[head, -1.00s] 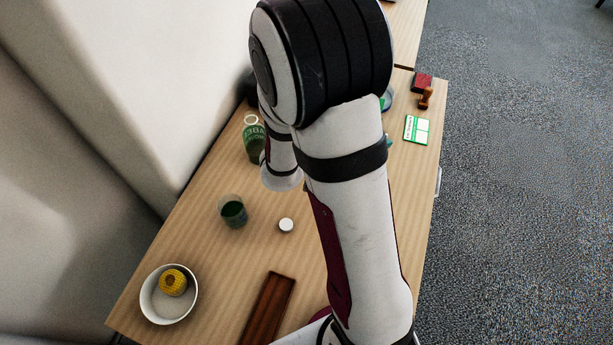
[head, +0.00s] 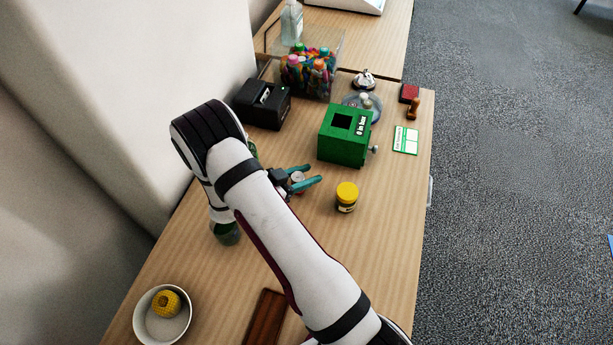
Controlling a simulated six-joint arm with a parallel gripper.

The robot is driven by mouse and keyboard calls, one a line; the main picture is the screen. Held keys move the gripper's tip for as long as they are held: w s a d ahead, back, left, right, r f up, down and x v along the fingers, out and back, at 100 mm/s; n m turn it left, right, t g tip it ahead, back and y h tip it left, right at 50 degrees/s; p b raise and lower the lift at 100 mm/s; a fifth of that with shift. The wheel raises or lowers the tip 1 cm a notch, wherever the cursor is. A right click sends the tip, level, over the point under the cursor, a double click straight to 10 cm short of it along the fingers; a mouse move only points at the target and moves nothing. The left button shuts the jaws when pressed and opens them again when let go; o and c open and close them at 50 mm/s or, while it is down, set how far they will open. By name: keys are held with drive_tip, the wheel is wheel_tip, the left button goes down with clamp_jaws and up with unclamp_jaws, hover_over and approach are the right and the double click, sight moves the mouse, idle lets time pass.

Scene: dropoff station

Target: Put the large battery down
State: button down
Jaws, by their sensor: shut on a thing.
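My gripper (head: 314,174), with teal fingers, is in the middle of the head view, over the wooden table and pointing right. It is shut on a small round thing with a pale grey top and some dark red below, which I take to be the large battery (head: 298,177). The fingers hide much of it. I cannot tell whether its underside touches the table.
A yellow-lidded jar (head: 346,196) stands right of my gripper, and a green box (head: 344,138) behind it. A black device (head: 263,104) is at the back left. A white bowl (head: 140,325) is at the front left. Wooden table (head: 385,230) is bare right of the jar.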

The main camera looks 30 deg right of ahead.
sight(297, 176)
drive_tip(key=shift+f, duration=0.6)
drive_tip(key=shift+f, duration=0.1)
drive_tip(key=shift+c, duration=2.4)
unclamp_jaws()
drive_tip(key=shift+r, duration=0.2)
drive_tip(key=v, duration=0.3)
wheel_tip(297, 176, up, 7)
drive_tip(key=shift+f, duration=0.1)
